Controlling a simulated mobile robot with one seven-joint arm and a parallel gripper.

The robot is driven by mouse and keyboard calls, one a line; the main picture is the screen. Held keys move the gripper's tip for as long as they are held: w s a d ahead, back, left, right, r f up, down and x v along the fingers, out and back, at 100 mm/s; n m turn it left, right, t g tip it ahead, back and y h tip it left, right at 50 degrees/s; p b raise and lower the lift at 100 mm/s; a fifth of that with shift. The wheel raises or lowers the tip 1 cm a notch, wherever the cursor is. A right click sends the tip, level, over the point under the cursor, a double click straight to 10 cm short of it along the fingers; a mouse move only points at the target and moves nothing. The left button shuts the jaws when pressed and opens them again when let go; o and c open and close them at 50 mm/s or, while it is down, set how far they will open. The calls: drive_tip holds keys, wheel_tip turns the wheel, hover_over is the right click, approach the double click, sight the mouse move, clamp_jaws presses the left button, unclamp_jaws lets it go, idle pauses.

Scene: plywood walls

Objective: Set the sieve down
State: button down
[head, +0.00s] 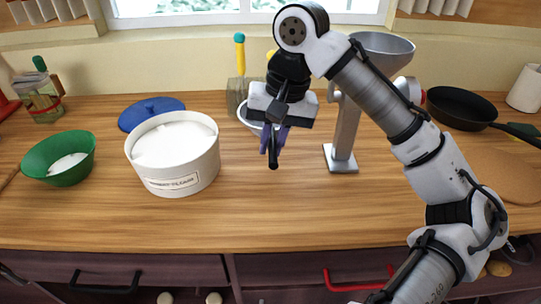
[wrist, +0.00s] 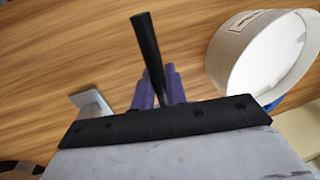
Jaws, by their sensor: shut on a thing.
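The sieve shows mainly as a black handle (head: 273,161), its end toward the front edge of the counter. In the wrist view the handle (wrist: 147,45) runs up from between the purple fingers. A pale round rim (head: 245,118) behind my gripper looks like the sieve's basket, mostly hidden by the gripper; the wrist view does not show it. My gripper (head: 273,148) points down and is shut on the handle; its fingers also show in the wrist view (wrist: 158,92). I cannot tell whether the sieve touches the counter (head: 250,220).
A white labelled tub (head: 180,184) of white powder stands left of my gripper, before a blue lid (head: 150,108). A green bowl (head: 38,160) is further left. A grey metal stand with a hopper (head: 345,135) is close on the right. The counter in front is clear.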

wheel_tip(320, 180, down, 9)
drive_tip(key=shift+s, duration=0.1)
idle(0.3)
drive_tip(key=shift+f, duration=0.15)
drive_tip(key=c, duration=1.4)
unclamp_jaws()
drive_tip(key=shift+c, duration=0.2)
wheel_tip(320, 180, up, 12)
drive_tip(key=d, duration=0.2)
drive_tip(key=shift+d, duration=0.15)
